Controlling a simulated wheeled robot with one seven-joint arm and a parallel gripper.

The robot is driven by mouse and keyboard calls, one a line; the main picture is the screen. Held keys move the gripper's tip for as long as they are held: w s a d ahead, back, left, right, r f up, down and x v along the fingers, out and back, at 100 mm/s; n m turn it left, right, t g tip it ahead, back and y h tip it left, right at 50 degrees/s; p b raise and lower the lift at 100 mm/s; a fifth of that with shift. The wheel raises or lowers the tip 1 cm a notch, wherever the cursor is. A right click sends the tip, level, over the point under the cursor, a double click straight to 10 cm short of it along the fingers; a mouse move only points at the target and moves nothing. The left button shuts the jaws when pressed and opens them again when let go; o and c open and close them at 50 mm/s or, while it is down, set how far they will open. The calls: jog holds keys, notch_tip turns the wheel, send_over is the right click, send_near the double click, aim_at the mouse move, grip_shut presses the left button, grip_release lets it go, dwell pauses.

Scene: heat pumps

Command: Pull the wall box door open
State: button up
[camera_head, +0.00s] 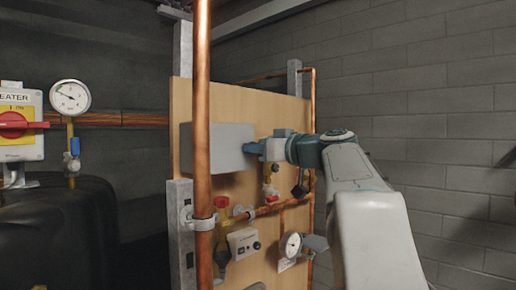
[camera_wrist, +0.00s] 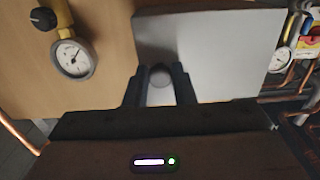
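The wall box (camera_head: 218,148) is a plain grey box on the wooden board. Its light grey door (camera_wrist: 225,50) fills the upper middle and right of the wrist view and looks closed. A small round knob (camera_wrist: 160,75) sits near the door's left side in the wrist view. My gripper (camera_head: 254,148) reaches the box from the right in the head view. In the wrist view my gripper (camera_wrist: 159,72) has its two dark fingers apart, one on each side of the knob. A narrow gap seems to show beside the knob; contact with the door is unclear.
A vertical copper pipe (camera_head: 203,100) stands in front of the box. Below are valves, a gauge (camera_head: 291,244) and a copper pipe (camera_head: 270,207). A red-handled switch (camera_head: 14,123) and a black tank (camera_head: 55,225) are at left. The block wall at right is bare.

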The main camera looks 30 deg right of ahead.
grip_shut()
jog(key=shift+s, duration=0.1)
jog(key=shift+s+f+b, duration=0.1)
jog(key=shift+b, duration=0.2)
jog(key=s+a+m+h+b, duration=0.1)
jog(key=s+a+m+h, duration=0.1)
jog(key=s+m+h, duration=0.5)
jog(key=shift+s+a+r+m+h+b, duration=0.3)
jog(key=shift+s+h, duration=0.5)
jog(key=shift+h, duration=1.6)
jog(key=shift+f, duration=0.1)
